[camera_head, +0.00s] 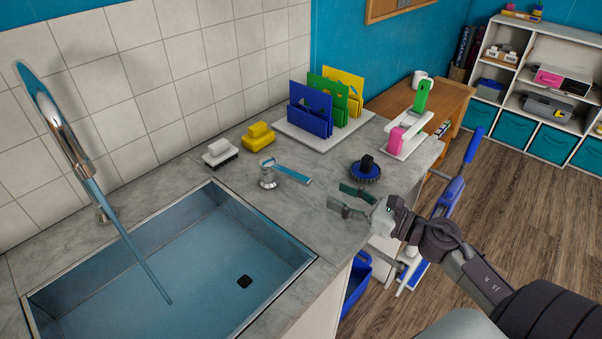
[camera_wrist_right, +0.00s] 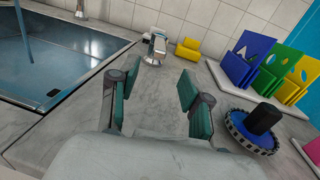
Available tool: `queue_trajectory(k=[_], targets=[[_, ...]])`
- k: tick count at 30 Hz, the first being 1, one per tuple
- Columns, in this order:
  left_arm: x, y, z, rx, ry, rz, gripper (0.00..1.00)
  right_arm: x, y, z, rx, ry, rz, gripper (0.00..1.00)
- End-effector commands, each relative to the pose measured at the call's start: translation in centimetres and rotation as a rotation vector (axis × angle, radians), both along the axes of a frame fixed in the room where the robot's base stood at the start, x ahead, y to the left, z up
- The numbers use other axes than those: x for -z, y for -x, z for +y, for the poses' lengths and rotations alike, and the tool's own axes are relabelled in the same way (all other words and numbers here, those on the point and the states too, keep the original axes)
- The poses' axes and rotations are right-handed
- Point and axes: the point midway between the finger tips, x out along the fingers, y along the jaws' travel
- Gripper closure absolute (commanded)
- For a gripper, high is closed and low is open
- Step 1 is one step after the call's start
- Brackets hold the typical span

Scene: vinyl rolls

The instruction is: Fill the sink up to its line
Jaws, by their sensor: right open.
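The sink (camera_head: 165,265) is a steel basin set in the grey counter at the left, with a bluish surface inside and a small black square near its right side. I cannot make out a fill line. The curved chrome faucet (camera_head: 65,135) stands behind it, and a thin blue stream (camera_head: 135,245) runs from it into the basin. The tap lever (camera_head: 290,172), on a chrome base right of the sink, points right; it also shows ahead in the right wrist view (camera_wrist_right: 156,47). My right gripper (camera_head: 352,199) is open and empty, right of the lever and apart from it.
A round blue brush (camera_head: 366,171) lies close beside my right gripper. A white brush (camera_head: 220,153) and yellow sponge (camera_head: 258,136) sit behind the lever. A white rack (camera_head: 325,130) with coloured boards stands at the back. Bare counter lies between gripper and lever.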

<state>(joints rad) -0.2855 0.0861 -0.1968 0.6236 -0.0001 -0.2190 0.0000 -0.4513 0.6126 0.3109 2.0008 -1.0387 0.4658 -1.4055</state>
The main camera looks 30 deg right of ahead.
Motion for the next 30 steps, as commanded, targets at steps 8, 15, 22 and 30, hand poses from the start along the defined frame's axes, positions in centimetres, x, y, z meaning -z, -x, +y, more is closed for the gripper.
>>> queue_trajectory(k=[8, 15, 22, 30], targets=[[-2.0, 4.1, -1.0, 0.002, 0.011, 0.059, 0.6, -0.6, -5.3, 2.6, 0.0, 0.001, -0.004, 0.52], [-3.4, 0.5, -1.0, 0.003, 0.013, 0.005, 0.6, -0.4, -9.1, 4.5, 0.001, 0.0, -0.003, 0.52], [-3.8, 0.2, -0.8, 0.001, 0.01, 0.001, 0.6, -0.1, -10.6, 5.3, 0.001, 0.002, -0.001, 0.52], [-3.6, 1.8, -0.4, 0.0, 0.004, 0.025, 0.6, -0.1, -10.7, 5.4, 0.001, 0.002, -0.001, 0.52]])
